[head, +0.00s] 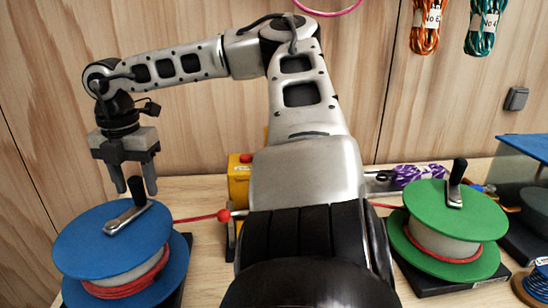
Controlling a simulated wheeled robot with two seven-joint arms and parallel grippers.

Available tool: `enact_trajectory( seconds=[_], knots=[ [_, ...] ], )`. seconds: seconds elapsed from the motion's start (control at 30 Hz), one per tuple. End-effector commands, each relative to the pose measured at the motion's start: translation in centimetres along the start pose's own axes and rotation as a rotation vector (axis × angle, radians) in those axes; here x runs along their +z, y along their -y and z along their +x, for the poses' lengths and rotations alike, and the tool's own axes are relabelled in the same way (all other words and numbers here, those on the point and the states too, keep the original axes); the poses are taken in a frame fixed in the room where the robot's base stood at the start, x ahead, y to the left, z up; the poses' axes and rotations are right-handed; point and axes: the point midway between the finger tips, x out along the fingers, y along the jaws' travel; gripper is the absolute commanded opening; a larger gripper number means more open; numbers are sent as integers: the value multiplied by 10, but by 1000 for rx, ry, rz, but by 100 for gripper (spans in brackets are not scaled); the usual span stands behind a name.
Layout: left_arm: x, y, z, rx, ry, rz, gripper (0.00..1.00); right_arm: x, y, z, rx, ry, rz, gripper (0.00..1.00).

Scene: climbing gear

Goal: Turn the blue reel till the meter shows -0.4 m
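The blue reel (85,240) stands on the table at the left, with red cord wound on its pale drum. Its metal crank (122,220) carries an upright black knob (137,192). My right gripper (135,188) points down over the crank, its fingers apart on either side of the knob; a small gap seems to show. A yellow box (238,182) with a red top button, perhaps the meter, stands behind my arm and is partly hidden. No reading is visible. My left gripper is out of view.
A green reel (445,210) with a crank and red cord stands at the right. A red cord (195,218) with a red bead runs from the blue reel behind my arm. A purple cord bundle (420,174) lies at the back. Cord hanks hang on the wooden wall.

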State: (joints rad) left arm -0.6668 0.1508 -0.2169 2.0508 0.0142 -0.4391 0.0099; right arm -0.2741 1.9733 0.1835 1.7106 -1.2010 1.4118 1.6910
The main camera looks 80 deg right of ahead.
Motion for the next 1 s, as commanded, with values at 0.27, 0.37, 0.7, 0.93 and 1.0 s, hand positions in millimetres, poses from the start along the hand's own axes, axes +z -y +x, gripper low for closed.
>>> enact_trajectory(
  seconds=[0.27, 0.37, 0.7, 0.93, 1.0],
  knots=[
    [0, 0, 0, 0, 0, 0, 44, 0, 0, -2, 0, 0, -1, 50],
    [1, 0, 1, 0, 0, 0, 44, 0, 0, -12, 1, 1, 0, 50],
    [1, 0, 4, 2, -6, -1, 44, 0, 0, -88, 3, 4, 2, 50],
    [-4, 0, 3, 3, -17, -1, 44, 0, 0, -136, 2, 2, 2, 50],
    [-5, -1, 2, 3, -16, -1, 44, 0, 0, -146, 1, 2, 2, 50]
  ],
)
